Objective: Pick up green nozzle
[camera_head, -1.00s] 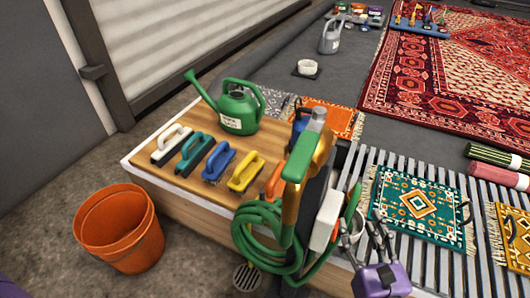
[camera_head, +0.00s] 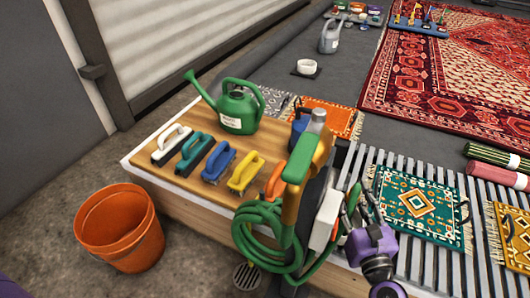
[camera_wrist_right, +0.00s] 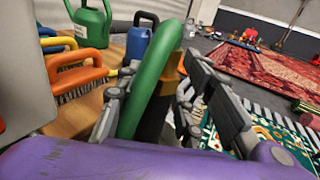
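In the right wrist view the nozzle (camera_wrist_right: 150,90) rises, tilted, between the fingers. In the wrist view the right gripper (camera_wrist_right: 152,88) shows a gap between the nozzle and the right-hand finger. The nozzle's lower end is hidden behind the purple gripper body. My left gripper is not in view.
A post with a green-and-gold handle (camera_head: 301,158) and coiled green hose (camera_head: 262,238) stands just left of the gripper. A wooden board (camera_head: 160,178) holds several brushes and a green watering can (camera_head: 238,108). Slats with a teal rug (camera_head: 415,205) lie to the right.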

